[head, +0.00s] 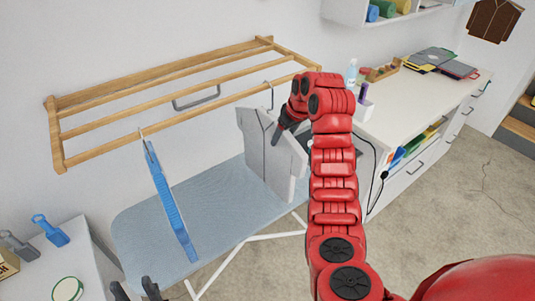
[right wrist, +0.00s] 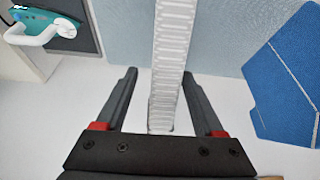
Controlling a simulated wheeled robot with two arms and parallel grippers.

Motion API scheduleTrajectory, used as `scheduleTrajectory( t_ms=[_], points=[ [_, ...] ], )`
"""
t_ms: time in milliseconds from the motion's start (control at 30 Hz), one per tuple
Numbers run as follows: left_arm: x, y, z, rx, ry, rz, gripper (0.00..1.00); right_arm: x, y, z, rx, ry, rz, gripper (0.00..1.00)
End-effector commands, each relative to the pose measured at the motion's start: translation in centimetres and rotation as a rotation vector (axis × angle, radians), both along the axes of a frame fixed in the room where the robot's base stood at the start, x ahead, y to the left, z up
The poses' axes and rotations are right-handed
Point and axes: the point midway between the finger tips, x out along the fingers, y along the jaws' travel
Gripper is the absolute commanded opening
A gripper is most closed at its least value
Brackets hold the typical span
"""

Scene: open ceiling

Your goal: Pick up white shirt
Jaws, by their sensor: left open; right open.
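The white shirt (head: 252,150) hangs folded from a hook on the wooden wall rack (head: 170,118), above the ironing board (head: 140,230). My right gripper (head: 281,130) is at the shirt's upper right side in the head view, partly hidden behind my red arm. In the right wrist view my right gripper (right wrist: 160,76) is open, with the edge of the white shirt (right wrist: 172,40) running between its two fingers. The fingers stand apart from the shirt on both sides. My left gripper (head: 135,288) is open and empty at the bottom edge of the head view.
A blue shirt (head: 170,205) hangs from the rack to the left, and shows at right in the wrist view (right wrist: 285,85). An empty hanger (head: 197,98) hangs between. A teal and white iron (right wrist: 42,26) shows top left in the wrist view. A white counter (head: 405,98) stands right.

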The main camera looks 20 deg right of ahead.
Motion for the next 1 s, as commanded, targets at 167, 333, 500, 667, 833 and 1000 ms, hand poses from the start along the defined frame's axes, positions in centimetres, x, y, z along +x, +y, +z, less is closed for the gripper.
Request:
scheduleTrajectory(
  t_ms=[167, 333, 500, 667, 833, 1000],
  points=[
    [0.0, 0.0, 0.4, 0.0, 0.0, 0.0, 0.5, 0.5, 0.3, -0.7, 0.001, 0.0, 0.0, 0.7],
    [0.0, 0.0, 2.9, 0.0, 0.0, 0.0, 0.5, 1.4, 1.2, -2.5, 0.002, 0.01, 0.002, 0.7],
    [0.0, 0.0, 3.5, 0.0, 0.0, 0.0, 0.5, 2.1, 1.4, -4.5, 0.0, 0.006, 0.002, 0.7],
    [0.0, 0.0, 3.3, 0.0, 0.0, 0.0, 0.5, 2.2, 1.3, -4.6, 0.0, 0.002, 0.001, 0.7],
    [0.0, 0.0, 3.3, 0.0, 0.0, 0.0, 0.5, 2.2, 1.3, -4.6, -0.001, 0.001, 0.001, 0.43],
    [0.0, 0.0, 3.3, 0.0, 0.0, 0.0, 0.5, 2.2, 1.3, -4.6, -0.001, 0.001, 0.001, 0.12]
  ],
)
